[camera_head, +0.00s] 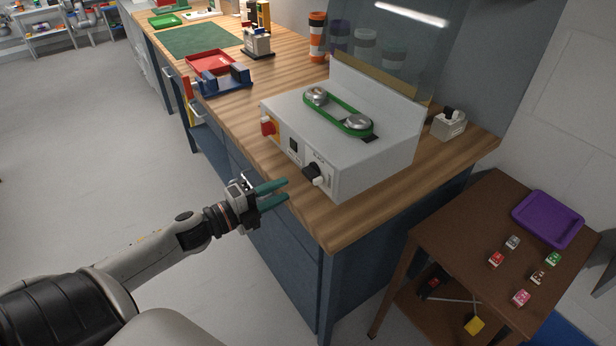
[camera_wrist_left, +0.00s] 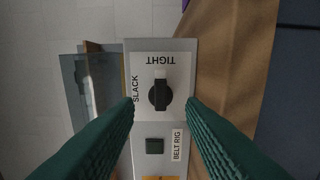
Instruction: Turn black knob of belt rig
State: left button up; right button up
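The belt rig (camera_head: 345,165) is a white box with a green belt over two pulleys on its top, standing on the wooden counter. Its black knob (camera_head: 312,171) is on the front panel, and it also shows in the left wrist view (camera_wrist_left: 160,95) between the labels TIGHT and SLACK, with its grip bar in line with TIGHT. My left gripper (camera_head: 286,188) has green fingers, open and empty, just in front of the panel and apart from the knob. In the left wrist view its fingertips (camera_wrist_left: 161,102) lie either side of the knob. My right gripper is not in view.
A red knob (camera_head: 268,126) on a yellow plate and a dark square button (camera_wrist_left: 154,146) share the panel. A brown side table (camera_head: 470,240) with a purple tray (camera_head: 548,219) stands at the right. A blue holder (camera_head: 224,80) and red tray (camera_head: 209,62) lie further back.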

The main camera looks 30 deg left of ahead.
aim_at(308, 177)
pick_arm(q)
jog(key=p+x, duration=0.1)
jog(key=x, duration=0.6)
jog(key=shift+w, duration=0.45)
jog(key=shift+c, duration=0.2)
grip_shut()
